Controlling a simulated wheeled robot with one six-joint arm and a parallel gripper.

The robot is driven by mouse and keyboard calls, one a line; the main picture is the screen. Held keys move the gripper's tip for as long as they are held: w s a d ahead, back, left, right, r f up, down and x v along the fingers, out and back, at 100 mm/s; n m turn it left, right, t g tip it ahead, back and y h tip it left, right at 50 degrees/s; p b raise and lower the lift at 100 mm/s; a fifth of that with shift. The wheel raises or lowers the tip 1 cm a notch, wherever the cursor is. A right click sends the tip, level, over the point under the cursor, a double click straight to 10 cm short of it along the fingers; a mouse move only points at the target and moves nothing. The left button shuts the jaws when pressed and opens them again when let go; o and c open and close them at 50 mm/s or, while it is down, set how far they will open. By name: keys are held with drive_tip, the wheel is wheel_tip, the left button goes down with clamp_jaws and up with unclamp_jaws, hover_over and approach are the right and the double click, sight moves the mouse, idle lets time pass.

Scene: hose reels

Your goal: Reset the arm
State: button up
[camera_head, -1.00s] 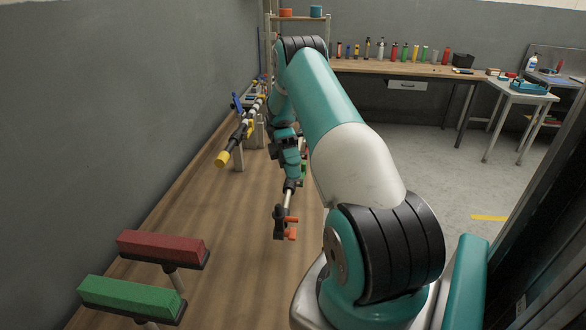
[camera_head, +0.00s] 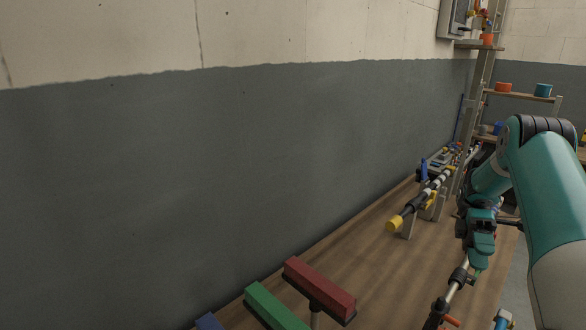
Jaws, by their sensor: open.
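My arm (camera_head: 545,175) is teal and white and enters at the right edge. It bends down from a black joint to a teal wrist over the wooden bench (camera_head: 375,270). Below the wrist, a thin silver shaft leads to my gripper (camera_head: 446,316), which is black with orange fingertips at the bottom edge. The picture's edge cuts it off in part. It is open, and I see nothing held in it.
A yellow-ended striped rod (camera_head: 425,200) rests on supports along the grey wall (camera_head: 200,190). Shelves (camera_head: 515,94) stand behind my arm.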

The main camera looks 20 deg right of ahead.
drive_tip(key=w+a+r+t+h+b, duration=0.1)
drive_tip(key=a+r+t+h+b, duration=0.2)
drive_tip(key=a, duration=0.8)
drive_tip(key=w+a+t+h+b, duration=0.1)
drive_tip(key=a+t+h+b, duration=0.3)
drive_tip(key=a, duration=0.7)
drive_tip(key=s+a+f+m+t+y+b, duration=0.1)
drive_tip(key=s+a+t+b, duration=0.3)
drive_tip(key=s+a, duration=0.9)
drive_tip(key=a+b, duration=0.2)
drive_tip(key=a, duration=0.2)
drive_tip(key=shift+s+a+m+t+b, duration=0.2)
drive_tip(key=shift+s+m+t+b, duration=0.1)
drive_tip(key=shift+m+t, duration=0.1)
